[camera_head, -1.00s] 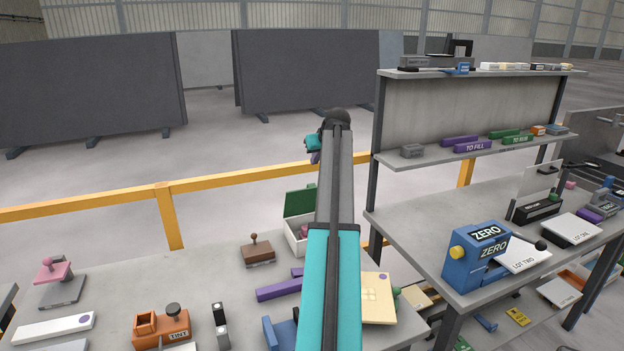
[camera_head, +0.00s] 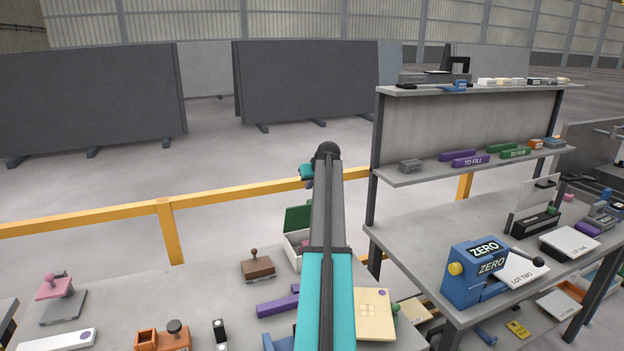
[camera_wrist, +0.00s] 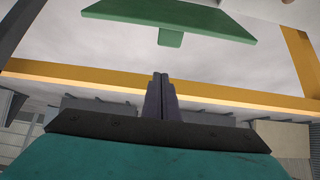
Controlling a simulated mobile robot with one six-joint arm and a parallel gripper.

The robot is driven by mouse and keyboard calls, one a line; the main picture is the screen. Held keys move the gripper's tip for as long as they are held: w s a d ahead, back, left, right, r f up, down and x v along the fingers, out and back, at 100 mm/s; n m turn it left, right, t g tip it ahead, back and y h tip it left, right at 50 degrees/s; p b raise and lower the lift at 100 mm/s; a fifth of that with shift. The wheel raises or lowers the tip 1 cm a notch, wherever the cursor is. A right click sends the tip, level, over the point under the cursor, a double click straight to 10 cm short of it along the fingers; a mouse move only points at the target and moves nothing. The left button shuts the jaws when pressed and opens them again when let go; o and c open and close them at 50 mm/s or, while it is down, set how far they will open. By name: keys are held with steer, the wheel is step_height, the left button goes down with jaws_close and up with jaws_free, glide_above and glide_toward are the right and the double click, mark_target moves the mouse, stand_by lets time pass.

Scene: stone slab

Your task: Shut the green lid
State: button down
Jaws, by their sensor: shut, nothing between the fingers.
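The green lid (camera_head: 297,218) stands open, raised at the back of a small white box (camera_head: 293,242) on the near bench. My arm hides the box's right part. In the wrist view the lid (camera_wrist: 168,20) is a broad green panel at the top, with a small tab on its edge. My gripper (camera_wrist: 161,78) has its dark fingers together and empty, with the tips below the lid's tab in that picture and apart from it. In the head view my arm mostly hides my gripper, above and beyond the box.
A brown stamp (camera_head: 258,265) stands left of the box, and a purple bar (camera_head: 277,306) lies in front. A cream board (camera_head: 374,314) is right of my arm. A yellow rail (camera_head: 120,212) runs behind the bench. A shelved bench (camera_head: 420,235) stands at right.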

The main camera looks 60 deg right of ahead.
steer(key=shift+s+a+f+p, duration=0.35)
steer(key=shift+s+f+p, duration=0.2)
steer(key=shift+f+p, duration=0.15)
steer(key=shift+s+a+f+p, duration=0.35)
steer(key=shift+s+f+p, duration=0.2)
steer(key=shift+f, duration=0.2)
steer(key=shift+w, duration=0.1)
